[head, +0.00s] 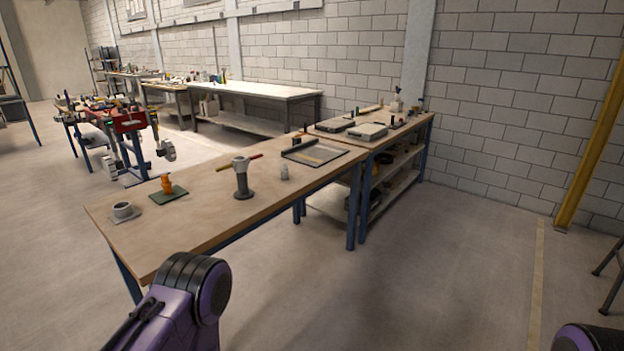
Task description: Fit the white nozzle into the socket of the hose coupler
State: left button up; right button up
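A small whitish piece (284,172), possibly the white nozzle, stands on the wooden table (215,217) near its front edge. To its left is a grey upright post (242,180) on a round base. A pale head with a red arm and a yellow arm tops the post; this may be the hose coupler, but I cannot tell. No socket opening is clear at this size. The whitish piece and the post stand apart. Neither gripper is in view; only purple and black parts of my arms show at the bottom.
A grey cup (122,210) on a pale pad and an orange piece (167,184) on a green mat (170,195) stand at the table's left. A shallow dark-rimmed tray (329,158) lies at its right. A cluttered bench (415,124) adjoins. The floor in front is clear.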

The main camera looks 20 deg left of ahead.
aim_at(240, 162)
jog(key=z, duration=0.2)
jog(key=i, duration=1.95)
jog(key=u, duration=1.45)
jog(key=i, duration=0.7)
jog(key=u, duration=0.8)
